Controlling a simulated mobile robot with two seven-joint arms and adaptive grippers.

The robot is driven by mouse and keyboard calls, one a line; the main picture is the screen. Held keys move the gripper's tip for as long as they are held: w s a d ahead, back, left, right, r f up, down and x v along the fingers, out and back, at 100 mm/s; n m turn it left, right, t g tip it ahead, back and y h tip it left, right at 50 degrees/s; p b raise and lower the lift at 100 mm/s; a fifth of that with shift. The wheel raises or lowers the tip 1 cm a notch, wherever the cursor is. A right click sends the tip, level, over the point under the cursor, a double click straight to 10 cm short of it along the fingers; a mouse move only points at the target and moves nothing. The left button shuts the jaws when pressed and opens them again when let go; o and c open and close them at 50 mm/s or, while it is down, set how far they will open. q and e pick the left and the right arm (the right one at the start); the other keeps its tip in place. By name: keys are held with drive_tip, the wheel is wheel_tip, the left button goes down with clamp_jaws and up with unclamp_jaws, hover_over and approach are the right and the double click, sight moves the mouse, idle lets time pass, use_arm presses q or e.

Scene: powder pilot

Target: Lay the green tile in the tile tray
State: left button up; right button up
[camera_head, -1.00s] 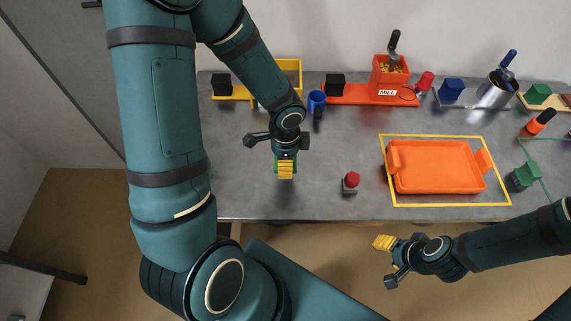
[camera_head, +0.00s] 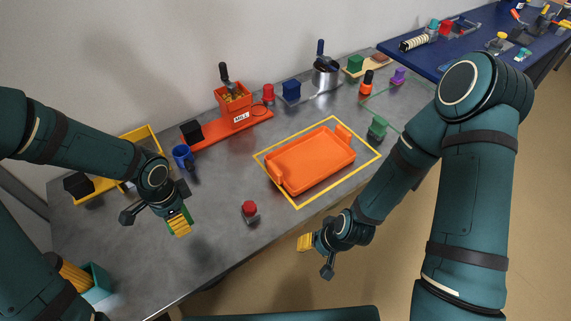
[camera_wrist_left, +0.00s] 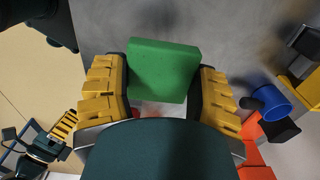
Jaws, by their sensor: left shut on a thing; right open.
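The green tile (camera_wrist_left: 163,72) is held between the yellow fingers of my left gripper (camera_wrist_left: 163,100) in the left wrist view. In the head view my left gripper (camera_head: 180,224) is shut on it above the left part of the grey table, and only a green edge of the tile (camera_head: 172,212) shows. The orange tile tray (camera_head: 312,160) lies inside a yellow outline on the table, right of my left gripper. It looks empty. My right gripper (camera_head: 306,242) is open and empty, in front of the table's near edge, below the tray in the picture.
A red-topped button block (camera_head: 250,212) stands between my left gripper and the tray. A blue mug (camera_head: 183,156), the orange mill (camera_head: 234,104), a blue cube (camera_head: 291,90) and a metal pot (camera_head: 325,74) line the back. A green block (camera_head: 377,128) stands right of the tray.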

use_arm(q)
drive_tip(key=w+d+b, duration=0.1)
drive_tip(key=w+d, duration=0.3)
drive_tip(key=w, duration=0.5)
drive_tip(key=b, duration=0.5)
approach(303, 165)
wheel_tip(303, 165, down, 8)
drive_tip(key=shift+r+b, duration=0.1)
drive_tip(key=shift+b, duration=0.7)
